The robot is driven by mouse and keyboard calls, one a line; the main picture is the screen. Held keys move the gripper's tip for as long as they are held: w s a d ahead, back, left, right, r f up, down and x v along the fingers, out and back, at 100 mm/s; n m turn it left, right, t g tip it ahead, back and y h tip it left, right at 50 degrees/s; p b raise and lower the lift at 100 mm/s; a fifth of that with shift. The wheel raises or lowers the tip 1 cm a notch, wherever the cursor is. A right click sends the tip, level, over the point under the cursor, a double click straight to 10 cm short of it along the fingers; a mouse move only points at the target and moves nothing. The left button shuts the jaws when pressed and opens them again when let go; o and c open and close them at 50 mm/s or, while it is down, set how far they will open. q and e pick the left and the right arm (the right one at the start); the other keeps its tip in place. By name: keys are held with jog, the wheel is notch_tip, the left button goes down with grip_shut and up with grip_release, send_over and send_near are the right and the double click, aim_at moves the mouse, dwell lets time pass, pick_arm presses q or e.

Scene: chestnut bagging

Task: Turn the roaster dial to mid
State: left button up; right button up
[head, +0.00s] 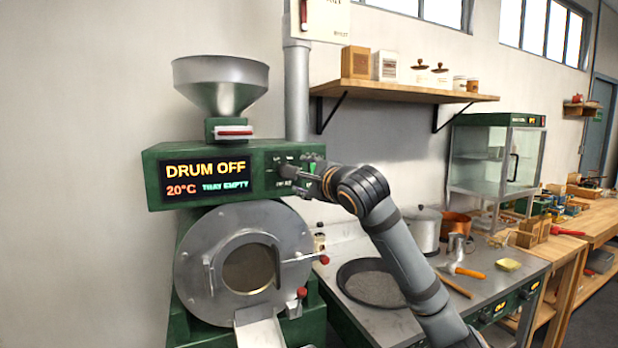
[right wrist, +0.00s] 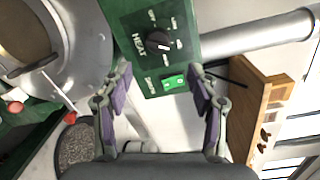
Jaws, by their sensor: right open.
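The green roaster (head: 165,190) stands at the left in the head view. Its display (head: 208,178) reads DRUM OFF, 20°C and TRAY EMPTY. The black heat dial (right wrist: 158,42) shows at the top of the right wrist view, with marks around it too small to read; I cannot tell its setting. A green switch (right wrist: 173,83) sits on the same panel, nearer the fingers. My right gripper (right wrist: 158,75) is open and empty, fingers apart on either side of the switch, with the dial beyond the fingertips. In the head view my right gripper (head: 303,178) partly covers the controls. My left gripper is not in view.
A steel hopper (head: 220,82) tops the roaster. The drum door handle (head: 305,257) sticks out below the panel. A dark pan (head: 368,284) and pots stand on the counter under my right arm. A wooden shelf (head: 400,91) hangs on the wall.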

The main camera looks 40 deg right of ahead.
jog(key=shift+v, duration=1.6)
